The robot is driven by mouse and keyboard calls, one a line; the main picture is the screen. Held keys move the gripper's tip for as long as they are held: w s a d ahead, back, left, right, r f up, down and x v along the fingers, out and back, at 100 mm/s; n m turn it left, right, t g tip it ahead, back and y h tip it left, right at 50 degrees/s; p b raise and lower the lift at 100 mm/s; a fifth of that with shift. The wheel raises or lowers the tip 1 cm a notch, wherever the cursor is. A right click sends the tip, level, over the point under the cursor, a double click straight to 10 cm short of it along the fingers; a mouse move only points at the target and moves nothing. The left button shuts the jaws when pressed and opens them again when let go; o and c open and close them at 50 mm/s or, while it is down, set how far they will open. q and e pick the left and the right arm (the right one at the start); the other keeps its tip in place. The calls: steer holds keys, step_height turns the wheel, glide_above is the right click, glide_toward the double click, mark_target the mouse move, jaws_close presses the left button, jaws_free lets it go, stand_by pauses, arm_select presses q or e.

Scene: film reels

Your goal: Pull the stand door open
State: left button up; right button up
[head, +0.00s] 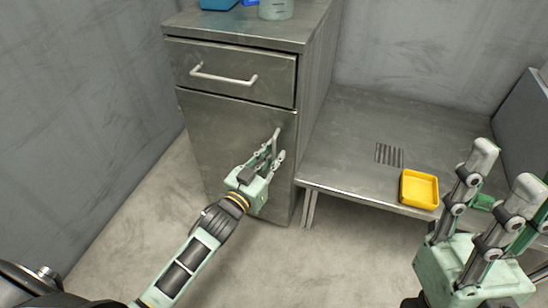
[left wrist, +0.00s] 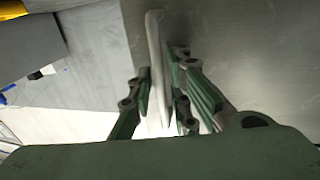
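The stand is a grey metal cabinet with a drawer on top and a door (head: 225,140) below, which is closed flush with the front. The door's pale vertical handle (left wrist: 157,60) stands between the fingers of my left gripper (left wrist: 163,95) in the left wrist view. In the head view my left gripper (head: 274,156) is at the handle near the door's right edge and partly covers it. Whether the fingers press on the handle or leave a small gap is unclear. My right gripper (head: 504,190) is open and empty at the lower right.
The drawer (head: 235,73) with its horizontal handle (head: 223,76) is closed. A low metal bench (head: 345,150) with a yellow tray (head: 419,189) stands right of the stand. A cup (head: 276,9) and blue items are on top. The floor (head: 150,190) before the stand is clear.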

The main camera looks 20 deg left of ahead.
arm_select(q)
steer(key=shift+w, duration=0.2)
steer(key=shift+c, duration=0.4)
jaws_close()
